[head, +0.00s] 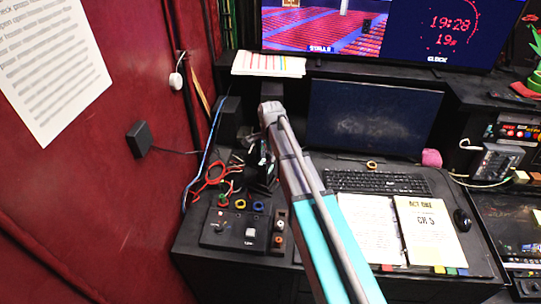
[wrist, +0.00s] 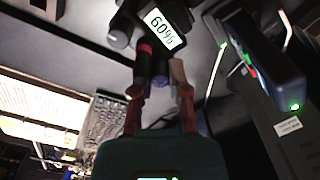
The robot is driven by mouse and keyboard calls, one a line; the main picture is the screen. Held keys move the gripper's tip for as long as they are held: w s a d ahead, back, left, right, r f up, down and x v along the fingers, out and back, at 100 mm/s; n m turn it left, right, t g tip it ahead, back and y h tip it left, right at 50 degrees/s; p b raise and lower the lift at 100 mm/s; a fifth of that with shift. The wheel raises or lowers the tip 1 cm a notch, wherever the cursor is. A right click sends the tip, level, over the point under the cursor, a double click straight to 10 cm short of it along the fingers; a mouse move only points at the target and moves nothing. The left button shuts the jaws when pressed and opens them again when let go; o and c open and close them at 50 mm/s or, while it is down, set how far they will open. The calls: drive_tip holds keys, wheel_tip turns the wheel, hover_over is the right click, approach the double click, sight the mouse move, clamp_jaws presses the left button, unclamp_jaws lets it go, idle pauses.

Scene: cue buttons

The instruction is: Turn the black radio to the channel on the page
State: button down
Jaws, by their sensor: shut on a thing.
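In the head view a black device (head: 262,166), likely the radio, stands upright at the left of the desk, partly behind my arm. The open page (head: 429,230) lies on the desk; its large print looks like "CH 5". In the wrist view my gripper (wrist: 161,84) has its two reddish fingers shut about a dark knob (wrist: 159,66). A reddish-tipped dark cylinder (wrist: 144,52) is beside it. A small lit display (wrist: 163,28) just beyond reads "60%". The fingertips are hidden in the head view. I cannot read any channel marking on the knob.
A dark device with a green light (wrist: 264,58) stands to the right in the wrist view. In the head view, a button panel (head: 236,228), red cable (head: 212,174) and keyboard (head: 376,182) surround the arm. A monitor (head: 370,118) stands behind; the red wall is left.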

idle(0.5)
drive_tip(key=c, duration=0.6)
unclamp_jaws()
drive_tip(key=n, duration=0.5)
drive_tip(key=shift+n, duration=0.4)
wheel_tip(320, 180, up, 14)
drive_tip(key=p, duration=1.4)
drive_tip(key=s+d+f+n+b, duration=0.3)
drive_tip(key=s+d+f+b, duration=0.2)
drive_tip(key=s+f+b, duration=0.3)
drive_tip(key=s+d+f+n+b, duration=0.4)
drive_tip(key=s+d+f+b, duration=0.2)
drive_tip(key=s, duration=0.8)
wheel_tip(320, 180, down, 2)
drive_tip(key=shift+f+n+b, duration=0.25)
drive_tip(key=shift+n+b, duration=0.05)
drive_tip(key=shift+b, duration=0.95)
